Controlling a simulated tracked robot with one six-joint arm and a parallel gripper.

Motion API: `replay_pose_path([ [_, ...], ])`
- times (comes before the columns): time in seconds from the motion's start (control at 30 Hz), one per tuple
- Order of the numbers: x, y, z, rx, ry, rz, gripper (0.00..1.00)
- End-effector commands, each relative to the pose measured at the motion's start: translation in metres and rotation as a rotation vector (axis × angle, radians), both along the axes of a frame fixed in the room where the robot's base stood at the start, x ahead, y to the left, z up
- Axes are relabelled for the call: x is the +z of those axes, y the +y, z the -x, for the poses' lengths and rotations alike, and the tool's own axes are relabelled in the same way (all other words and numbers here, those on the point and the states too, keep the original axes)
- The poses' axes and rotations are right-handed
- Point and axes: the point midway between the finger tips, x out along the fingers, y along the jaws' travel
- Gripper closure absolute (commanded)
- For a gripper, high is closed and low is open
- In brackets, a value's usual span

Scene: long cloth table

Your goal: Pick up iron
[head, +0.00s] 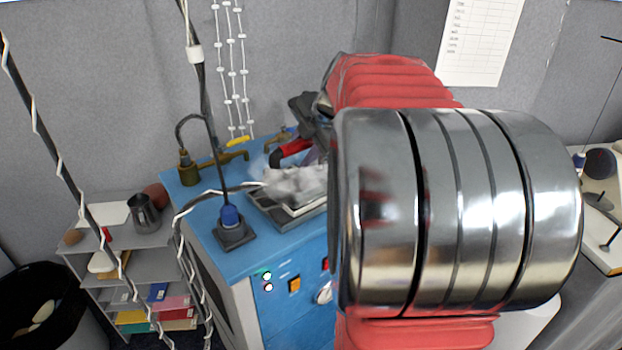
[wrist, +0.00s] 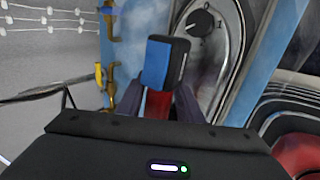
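The iron shows in the head view as a red and black handle (head: 290,152) above a whitish, blurred mass (head: 298,182) over a metal-rimmed rest on the blue cabinet. My arm hides its right part. My gripper (head: 313,155) is at the handle, mostly hidden behind my arm. In the wrist view the dark fingers of my gripper (wrist: 165,98) stand on both sides of a red part (wrist: 158,105) topped by a blue and black block (wrist: 166,62). I cannot tell whether the fingers press on it.
The blue cabinet (head: 207,208) carries brass taps (head: 188,168) and a black stand with a cable (head: 232,232). A dial (wrist: 201,22) shows close by in the wrist view. A grey shelf (head: 140,262) with a metal jug (head: 144,212) and a black bin (head: 45,315) stand at left.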

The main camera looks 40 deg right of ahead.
Motion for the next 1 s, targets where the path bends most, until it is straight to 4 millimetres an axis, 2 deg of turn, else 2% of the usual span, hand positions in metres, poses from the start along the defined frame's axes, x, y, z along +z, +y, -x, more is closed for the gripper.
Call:
replay_pose_path([
  [0.03, 0.0001, 0.0000, 0.0001, 0.000, 0.000, 0.000, 0.71],
  [0.47, -0.0010, 0.0001, 0.0005, 0.001, 0.002, -0.001, 1.00],
  [1.0, 0.0039, -0.0001, 0.0000, 0.000, -0.001, 0.001, 1.00],
])
